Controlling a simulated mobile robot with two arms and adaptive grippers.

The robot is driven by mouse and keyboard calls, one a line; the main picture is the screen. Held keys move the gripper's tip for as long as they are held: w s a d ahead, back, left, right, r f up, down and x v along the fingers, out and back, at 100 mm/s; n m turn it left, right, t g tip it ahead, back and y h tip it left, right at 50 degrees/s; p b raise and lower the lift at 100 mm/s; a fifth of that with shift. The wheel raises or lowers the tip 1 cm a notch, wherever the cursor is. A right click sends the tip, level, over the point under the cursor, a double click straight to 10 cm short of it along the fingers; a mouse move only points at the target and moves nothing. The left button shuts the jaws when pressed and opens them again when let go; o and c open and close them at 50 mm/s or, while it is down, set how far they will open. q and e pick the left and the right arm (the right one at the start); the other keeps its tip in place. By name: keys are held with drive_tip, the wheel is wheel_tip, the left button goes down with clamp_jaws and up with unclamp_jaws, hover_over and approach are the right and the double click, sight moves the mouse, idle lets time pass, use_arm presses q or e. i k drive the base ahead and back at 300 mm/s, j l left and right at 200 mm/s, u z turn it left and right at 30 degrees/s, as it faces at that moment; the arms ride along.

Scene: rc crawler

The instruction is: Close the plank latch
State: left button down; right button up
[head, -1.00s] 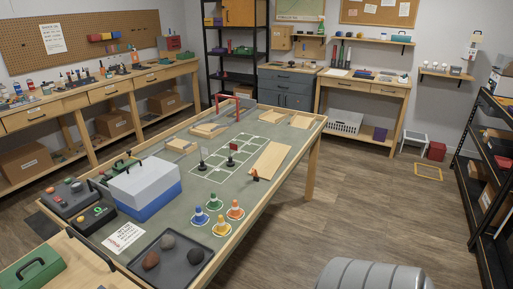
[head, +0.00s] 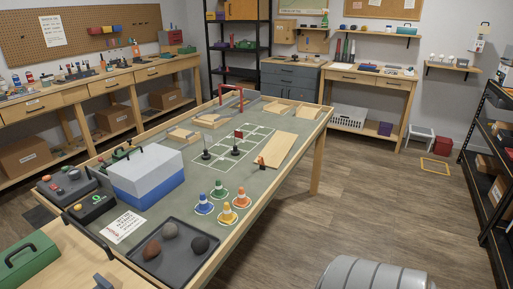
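A pale wooden plank (head: 279,148) lies on the right side of the grey-green course table (head: 185,212), beside a white grid. A small orange and dark piece (head: 262,161) stands at the plank's near left end and looks like its latch. It is too small to tell whether it is open or shut. Neither of my grippers shows in the head view. A grey ribbed rounded form (head: 375,275) at the bottom edge looks like part of my own body.
A blue and white box (head: 146,180), several cones (head: 227,213) and a dark tray of rocks (head: 174,252) occupy the near table. A red arch (head: 231,96) stands at the far end. A wooden bench with a green case (head: 22,259) is at lower left.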

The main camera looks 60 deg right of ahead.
sight(261, 160)
drive_tip(key=i+z, duration=0.2)
drive_tip(key=z, duration=0.2)
drive_tip(key=i+j+z, duration=0.1)
drive_tip(key=z, duration=0.3)
drive_tip(key=i, duration=0.1)
